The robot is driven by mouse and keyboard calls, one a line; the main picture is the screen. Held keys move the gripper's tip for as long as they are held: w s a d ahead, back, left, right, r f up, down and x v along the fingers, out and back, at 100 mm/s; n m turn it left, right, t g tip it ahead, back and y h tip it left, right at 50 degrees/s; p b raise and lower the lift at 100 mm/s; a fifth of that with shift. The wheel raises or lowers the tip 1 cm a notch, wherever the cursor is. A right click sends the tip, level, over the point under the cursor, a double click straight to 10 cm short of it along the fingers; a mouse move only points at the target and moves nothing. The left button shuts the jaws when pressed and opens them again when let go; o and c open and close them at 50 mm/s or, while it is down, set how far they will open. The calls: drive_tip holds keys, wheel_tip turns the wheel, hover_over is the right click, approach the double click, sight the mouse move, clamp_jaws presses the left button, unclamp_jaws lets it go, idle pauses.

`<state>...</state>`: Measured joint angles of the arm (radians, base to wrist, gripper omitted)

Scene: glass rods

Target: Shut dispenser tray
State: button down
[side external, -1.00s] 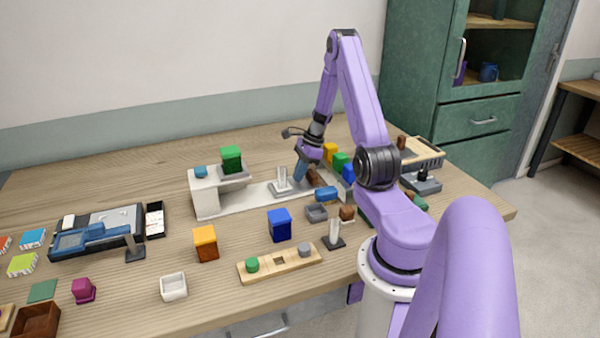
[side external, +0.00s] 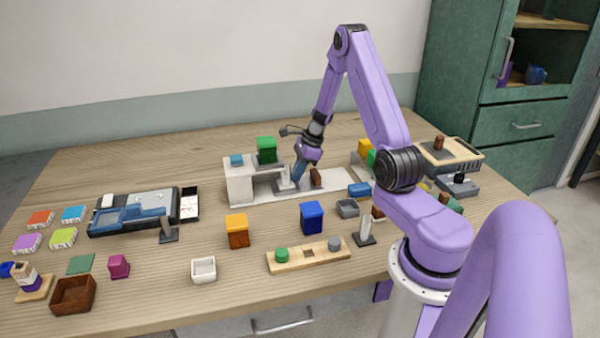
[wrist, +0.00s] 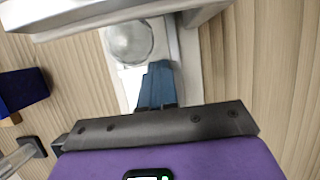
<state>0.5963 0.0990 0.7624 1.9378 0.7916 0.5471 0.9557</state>
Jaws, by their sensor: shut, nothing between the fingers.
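The dispenser is a white-grey stand (side external: 240,186) with a green block (side external: 266,150) on top and a long pale base (side external: 335,184) running right. The tray (side external: 286,185), a grey piece with light uprights, sits on that base close to the stand's overhang. My gripper (side external: 298,180) points down at the tray, its blue fingers shut and empty between the tray's uprights and a small brown block (side external: 316,177). In the wrist view the shut fingers (wrist: 157,85) are beside a round glassy disc (wrist: 128,42). I cannot tell whether the fingertips touch the tray.
A blue lying piece (side external: 359,189) and a grey open box (side external: 348,207) lie right of the base. A blue block (side external: 312,217), an orange block (side external: 237,231) and a wooden peg board (side external: 309,256) stand in front. A blue-grey device (side external: 130,216) is at left.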

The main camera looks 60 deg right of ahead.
drive_tip(key=shift+s, duration=0.1)
drive_tip(key=v, duration=0.9)
drive_tip(key=s+d+r, duration=0.3)
drive_tip(key=s+d, duration=0.6)
drive_tip(key=s, duration=0.1)
drive_tip(key=x, duration=0.9)
drive_tip(key=shift+w+a, duration=0.15)
drive_tip(key=shift+w+a+f, duration=0.25)
drive_tip(key=shift+w+a, duration=0.75)
drive_tip(key=shift+w, duration=0.1)
drive_tip(key=shift+w+a, duration=0.45)
